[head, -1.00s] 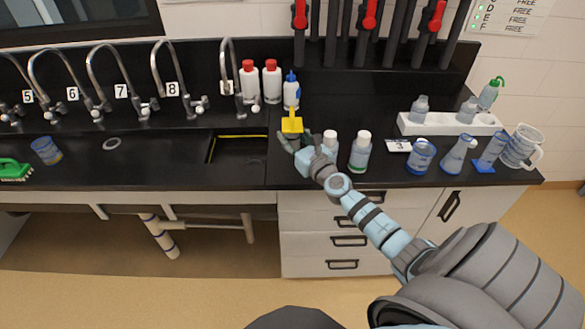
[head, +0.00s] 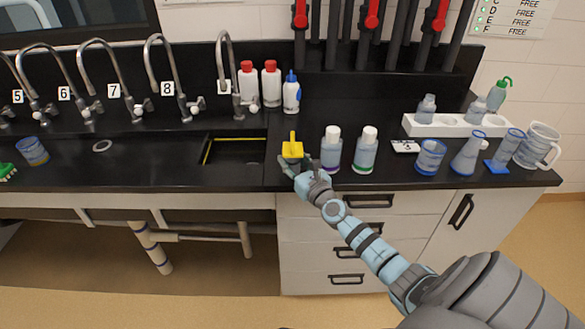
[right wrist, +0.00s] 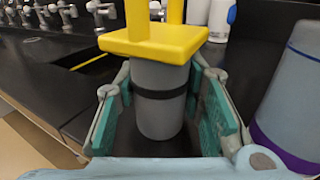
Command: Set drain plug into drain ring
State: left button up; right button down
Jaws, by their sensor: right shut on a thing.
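The drain plug (head: 292,150) has a yellow square top with an upright yellow handle and a grey round body with a black band. My right gripper (head: 294,168) is shut on the plug's grey body, which stands upright between the green finger pads in the right wrist view (right wrist: 161,118). I cannot tell whether the plug's bottom touches the bench. A pale ring (head: 102,146), which looks like the drain ring, lies flat in the black bench at left, well apart from the plug. My left gripper is not in view.
A rectangular sink opening (head: 236,151) lies between the ring and the plug. Two white-capped bottles (head: 331,150) (head: 365,150) stand just right of my gripper. Several taps (head: 172,80) line the back. A green brush (head: 7,172) and blue beaker (head: 32,151) are at far left.

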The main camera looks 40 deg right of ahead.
aim_at(295, 166)
jog(key=c, duration=1.1)
grip_release()
jog(key=shift+o, duration=0.2)
jog(key=s, duration=0.2)
jog(key=s+a+p, duration=0.1)
jog(key=s, duration=0.4)
jog(key=shift+a+f, duration=0.1)
jog(key=shift+a, duration=0.25)
jog(key=s+a, duration=0.1)
jog(key=s, duration=0.6)
jog(key=shift+a, duration=0.15)
